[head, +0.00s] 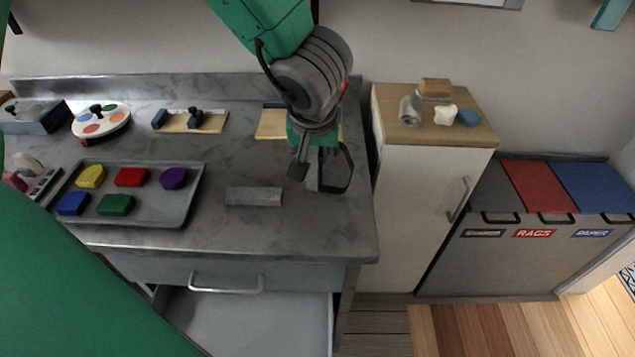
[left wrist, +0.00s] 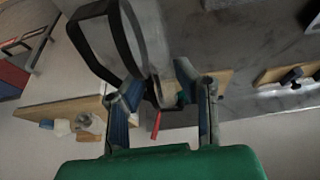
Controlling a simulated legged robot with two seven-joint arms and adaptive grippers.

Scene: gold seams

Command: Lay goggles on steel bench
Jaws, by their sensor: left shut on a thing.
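The goggles (head: 349,168) are in my left gripper (head: 316,168), with their black strap looping out to the right. In the left wrist view the strap of the goggles (left wrist: 84,50) loops out at upper left, and my left gripper (left wrist: 165,95) has its two fingers around the goggles' body. The gripper points down over the right part of the grey steel bench (head: 320,225). I cannot tell whether the goggles touch the bench. The fingers hide part of the goggles. My right gripper is not in view.
A grey block (head: 254,196) lies just left of the goggles. A metal tray (head: 150,208) with several coloured blocks is further left. Wooden boards with dark fittings (head: 190,122) lie behind. A wood-topped cabinet (head: 390,130) stands right. The bench front is bare.

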